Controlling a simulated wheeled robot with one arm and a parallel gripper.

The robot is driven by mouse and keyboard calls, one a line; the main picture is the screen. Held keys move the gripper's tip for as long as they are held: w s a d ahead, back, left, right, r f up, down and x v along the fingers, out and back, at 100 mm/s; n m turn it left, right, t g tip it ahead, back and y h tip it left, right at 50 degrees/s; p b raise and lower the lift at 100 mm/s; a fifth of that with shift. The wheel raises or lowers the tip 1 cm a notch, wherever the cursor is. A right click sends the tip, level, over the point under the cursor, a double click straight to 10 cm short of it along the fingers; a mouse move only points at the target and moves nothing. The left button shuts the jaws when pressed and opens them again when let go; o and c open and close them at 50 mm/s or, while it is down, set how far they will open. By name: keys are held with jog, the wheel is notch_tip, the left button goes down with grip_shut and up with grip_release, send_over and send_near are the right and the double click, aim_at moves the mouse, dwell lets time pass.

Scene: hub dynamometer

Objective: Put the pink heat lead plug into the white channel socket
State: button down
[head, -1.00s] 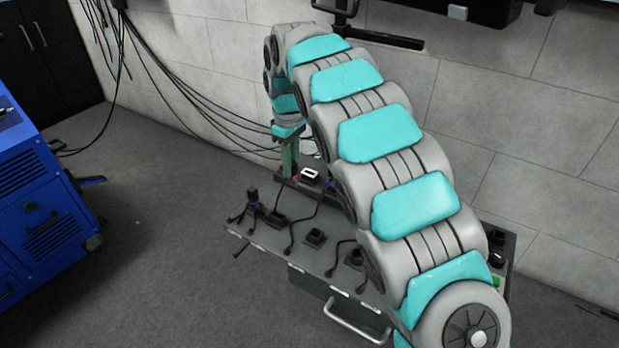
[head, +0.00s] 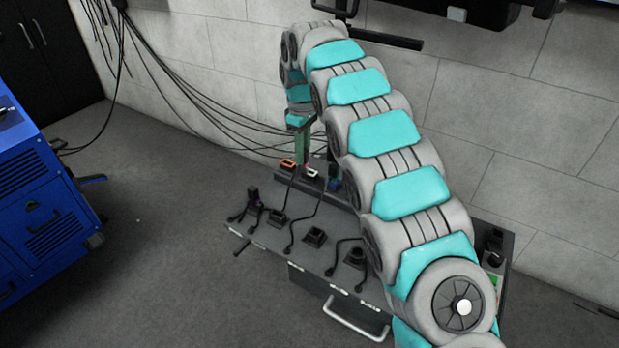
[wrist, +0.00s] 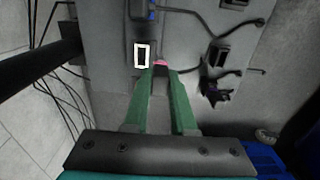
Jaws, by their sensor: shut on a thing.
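My gripper (wrist: 160,72) is shut on the pink plug (wrist: 160,63); only a small pink end shows between the green fingertips in the wrist view. The white socket (wrist: 141,56) is a white-rimmed dark rectangle just left of the fingertips, apart from the plug in that picture. In the head view, my gripper (head: 303,160) is over the back strip of the bench, beside the white socket (head: 311,172). The plug cannot be made out there. How high the plug is above the panel is unclear.
An orange-rimmed socket (head: 287,164) lies left of the white one. A blue part (head: 335,183) lies to its right. Black plugs and blocks with cables, including a black block (head: 315,237), occupy the lower bench. A blue cabinet (head: 45,205) stands left.

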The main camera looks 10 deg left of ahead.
jog(key=shift+w+d, duration=0.35)
jog(key=shift+w, duration=0.4)
jog(key=shift+w+d, duration=0.3)
jog(key=shift+w, duration=0.4)
jog(key=shift+f, duration=0.1)
jog(key=shift+f, duration=0.3)
jog(key=shift+f+b, duration=0.45)
jog(key=shift+f, duration=0.3)
jog(key=shift+f, duration=0.35)
jog(key=shift+f+b, duration=0.35)
jog(key=shift+f, duration=0.1)
jog(key=c, duration=0.7)
grip_release()
